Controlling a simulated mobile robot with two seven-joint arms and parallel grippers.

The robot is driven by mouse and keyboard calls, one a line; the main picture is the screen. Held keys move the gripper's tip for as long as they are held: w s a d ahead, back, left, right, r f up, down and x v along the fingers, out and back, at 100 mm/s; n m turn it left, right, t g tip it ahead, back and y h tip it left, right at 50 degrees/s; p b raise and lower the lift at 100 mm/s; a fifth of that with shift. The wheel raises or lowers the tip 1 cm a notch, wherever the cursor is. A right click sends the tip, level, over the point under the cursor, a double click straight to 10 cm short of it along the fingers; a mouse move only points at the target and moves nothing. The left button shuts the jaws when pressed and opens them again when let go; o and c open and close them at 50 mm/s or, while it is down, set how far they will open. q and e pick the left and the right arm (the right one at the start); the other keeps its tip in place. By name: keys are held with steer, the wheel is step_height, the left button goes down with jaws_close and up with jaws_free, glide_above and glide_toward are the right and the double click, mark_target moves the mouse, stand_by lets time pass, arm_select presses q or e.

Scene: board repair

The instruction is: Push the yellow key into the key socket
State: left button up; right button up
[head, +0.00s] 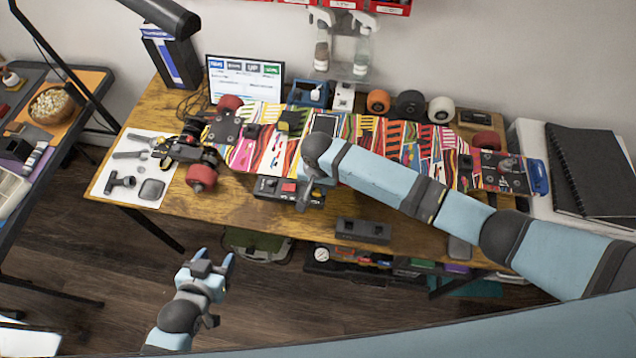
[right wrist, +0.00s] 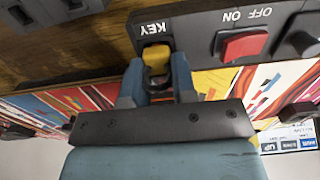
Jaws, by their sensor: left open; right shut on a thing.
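The yellow key (right wrist: 156,54) shows in the right wrist view, between the fingers of my right gripper (right wrist: 156,82), which is shut on it. The key is at the socket marked KEY (right wrist: 178,33) on the dark control box; its front end is at the socket, and I cannot tell how deep it sits. In the head view, the control box (head: 268,187) lies at the table's front edge, and my right gripper (head: 310,195) is at its right end, hiding the key. My left gripper (head: 208,270) is open and empty over the floor, in front of the table.
A red switch (right wrist: 241,45) marked ON and OFF sits beside the socket. The colourful skateboard (head: 400,135) lies behind the box. A dark block (head: 363,231) lies to its right at the front edge. A white tool mat (head: 112,178) lies at left.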

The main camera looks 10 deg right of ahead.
steer(key=shift+f, duration=0.1)
steer(key=o, duration=1.3)
steer(key=shift+r, duration=4.5)
